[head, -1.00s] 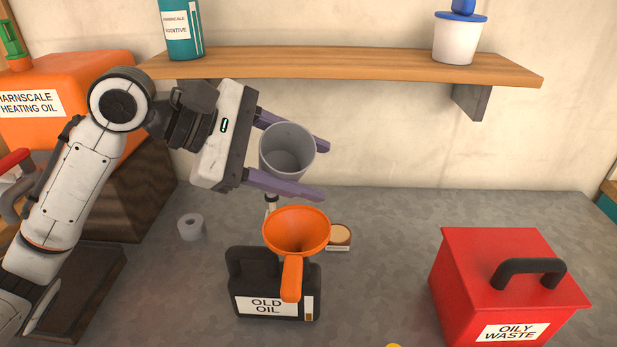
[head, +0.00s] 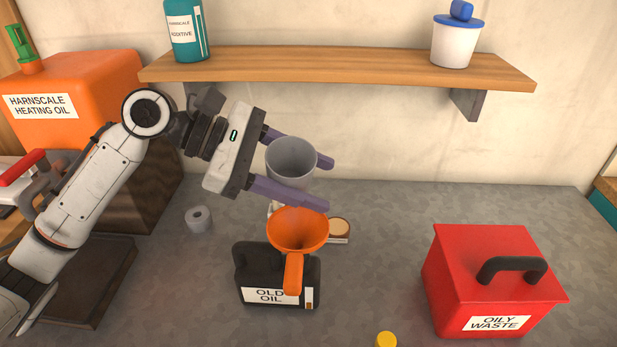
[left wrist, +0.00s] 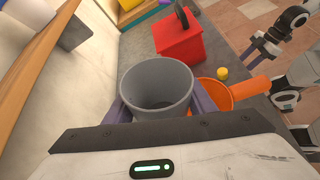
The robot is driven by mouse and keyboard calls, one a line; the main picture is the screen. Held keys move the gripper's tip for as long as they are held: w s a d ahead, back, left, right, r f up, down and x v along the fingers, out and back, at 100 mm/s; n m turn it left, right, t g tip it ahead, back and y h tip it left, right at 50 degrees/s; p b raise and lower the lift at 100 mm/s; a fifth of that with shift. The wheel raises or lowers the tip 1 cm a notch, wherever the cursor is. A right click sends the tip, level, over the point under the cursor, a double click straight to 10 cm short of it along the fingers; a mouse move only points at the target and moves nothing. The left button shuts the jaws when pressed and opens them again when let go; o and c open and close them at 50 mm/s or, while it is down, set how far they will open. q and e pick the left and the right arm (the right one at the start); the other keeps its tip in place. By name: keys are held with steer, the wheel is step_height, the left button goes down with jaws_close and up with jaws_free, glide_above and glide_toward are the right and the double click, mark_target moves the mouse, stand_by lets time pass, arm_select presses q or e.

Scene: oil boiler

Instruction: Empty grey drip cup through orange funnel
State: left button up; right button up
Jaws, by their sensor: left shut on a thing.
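The grey drip cup (head: 291,160) is held between the purple fingers of my left gripper (head: 292,178), which is shut on it. The cup is about upright, above and slightly behind the orange funnel (head: 298,230). In the left wrist view the cup (left wrist: 156,88) fills the middle, and the funnel (left wrist: 232,92) shows to its right. The funnel sits on the black OLD OIL can (head: 275,285), its handle toward me. What the cup holds cannot be told. My right gripper (left wrist: 262,50) shows only in the left wrist view, away from the cup, its fingers apart and empty.
A red OILY WASTE box (head: 490,280) stands at the right. A yellow cap (head: 386,340) lies at the front. A wooden shelf (head: 340,68) runs behind the cup. A small roll (head: 198,220) and a round tin (head: 340,229) are near the funnel. The bench between can and red box is mostly clear.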

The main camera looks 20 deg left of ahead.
arm_select(q)
steer(key=shift+r+p, duration=0.1)
steer(key=shift+p, duration=0.35)
steer(key=p, duration=0.3)
steer(key=shift+r+p, duration=0.25)
steer(key=shift+p, duration=0.1)
steer(key=shift+s+f, duration=0.1)
steer(key=shift+f, duration=0.1)
steer(key=shift+s+d+f+n+h+b, duration=0.15)
steer(key=shift+f+n+b, duration=0.1)
steer(key=shift+n+b, duration=0.25)
steer(key=shift+s+a+f+n+h+b, duration=0.15)
steer(key=shift+f+n+b, duration=0.15)
steer(key=shift+n, duration=0.2)
steer(key=shift+d+r, duration=0.1)
steer(key=shift+d, duration=0.05)
steer(key=shift+r+n, duration=0.15)
steer(key=shift+n, duration=0.15)
steer(key=shift+s+d+r+g+h+p, duration=0.15)
steer(key=shift+g+h+p, duration=0.25)
steer(key=shift+p, duration=0.45)
steer(key=shift+s+d+f+g+h, duration=0.1)
steer(key=shift+d+f+g+h, duration=0.15)
steer(key=shift+g, duration=0.35)
